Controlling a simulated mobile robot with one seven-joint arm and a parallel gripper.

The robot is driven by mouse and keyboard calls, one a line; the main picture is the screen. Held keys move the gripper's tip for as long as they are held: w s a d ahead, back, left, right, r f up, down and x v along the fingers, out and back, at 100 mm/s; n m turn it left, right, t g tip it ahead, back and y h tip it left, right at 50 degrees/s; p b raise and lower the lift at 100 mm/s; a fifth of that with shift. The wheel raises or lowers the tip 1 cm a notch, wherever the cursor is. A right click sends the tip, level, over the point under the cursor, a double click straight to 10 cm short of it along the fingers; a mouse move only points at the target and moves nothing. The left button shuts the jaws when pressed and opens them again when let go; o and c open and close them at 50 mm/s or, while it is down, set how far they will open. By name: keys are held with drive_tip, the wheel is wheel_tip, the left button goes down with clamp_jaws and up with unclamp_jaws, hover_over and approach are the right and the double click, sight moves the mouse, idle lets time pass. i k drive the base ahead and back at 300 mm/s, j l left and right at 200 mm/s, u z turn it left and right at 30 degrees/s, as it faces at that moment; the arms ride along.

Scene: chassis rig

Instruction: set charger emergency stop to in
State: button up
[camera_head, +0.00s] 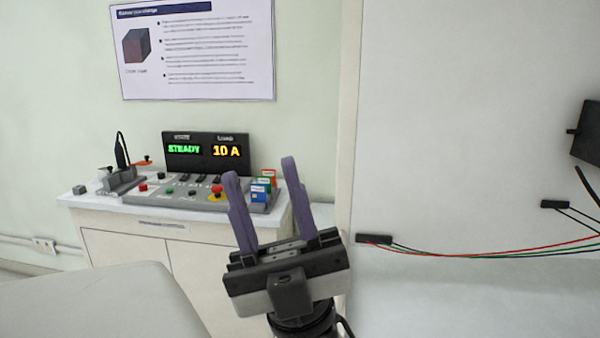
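The charger console (165,203) stands on a white cabinet against the wall. Its upright display (208,154) reads "STEADY" in green and "10 A" in amber. The likely emergency stop (217,189) is a red mushroom button on a yellow base at the console's front right. Whether it is in or out is too small to tell. My gripper (260,167) is open and empty, its two purple fingers pointing up and apart. It appears in front of and to the right of the button, apart from it. The left finger sits close beside the button in the picture.
A white panel (450,130) with black connectors and wires (480,252) fills the right side. A light grey surface (95,305) lies lower left.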

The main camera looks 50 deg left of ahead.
sight(216, 189)
drive_tip(key=u, duration=2.25)
